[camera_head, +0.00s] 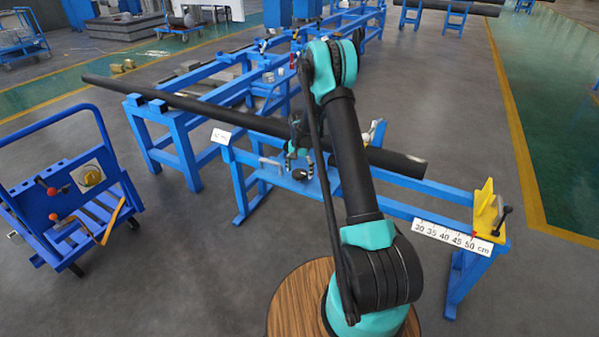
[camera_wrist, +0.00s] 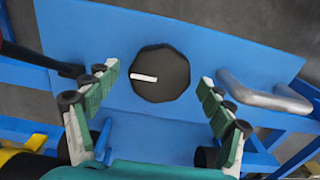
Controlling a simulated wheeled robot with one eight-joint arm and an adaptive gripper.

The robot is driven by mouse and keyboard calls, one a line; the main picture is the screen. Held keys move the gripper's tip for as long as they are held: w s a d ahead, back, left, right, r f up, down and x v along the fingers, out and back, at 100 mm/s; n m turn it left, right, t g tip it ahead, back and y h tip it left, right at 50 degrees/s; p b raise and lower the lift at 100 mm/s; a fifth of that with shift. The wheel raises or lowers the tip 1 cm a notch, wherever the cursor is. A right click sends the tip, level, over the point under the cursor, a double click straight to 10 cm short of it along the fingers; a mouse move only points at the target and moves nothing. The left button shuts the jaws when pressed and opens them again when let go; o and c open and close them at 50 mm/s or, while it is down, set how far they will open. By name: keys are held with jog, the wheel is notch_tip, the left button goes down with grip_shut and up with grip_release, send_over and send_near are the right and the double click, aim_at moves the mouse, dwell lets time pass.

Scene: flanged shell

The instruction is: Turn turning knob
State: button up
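The turning knob (camera_wrist: 165,92) is a dark, many-sided knob with a white pointer mark running from near its middle to its left edge. It sits on a flat blue panel (camera_wrist: 215,45) in the wrist view. My gripper (camera_wrist: 160,72) is open, with one green-padded finger to the left of the knob and one to the right. Gaps show between both fingers and the knob; I cannot tell how far above the panel the fingertips are. In the head view my gripper (camera_head: 300,155) is over the blue bench and the knob is hard to make out.
A grey metal handle (camera_wrist: 265,96) rises from the panel just right of the right finger. A long black pipe (camera_head: 225,115) lies across the blue frames close behind my gripper. A yellow stop (camera_head: 485,208) and a ruler (camera_head: 450,237) are at the bench's right end.

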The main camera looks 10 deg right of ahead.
aim_at(300, 172)
notch_tip(300, 172, up, 12)
dwell(0.6)
jog(key=s+d+r+n+t, duration=0.15)
jog(key=s+r, duration=0.25)
jog(key=s, duration=0.6)
jog(key=s+d+r+n+t, duration=0.1)
jog(key=s+r+n, duration=0.15)
jog(key=s, duration=0.65)
jog(key=s+d+r+n+t, duration=0.1)
jog(key=s+r, duration=0.3)
jog(key=s, duration=0.6)
jog(key=s+d+f+n, duration=0.1)
jog(key=s+f+n, duration=0.1)
jog(key=s, duration=1)
jog(key=shift+f+t, duration=0.35)
jog(key=shift+f, duration=0.25)
jog(key=shift+c, duration=0.5)
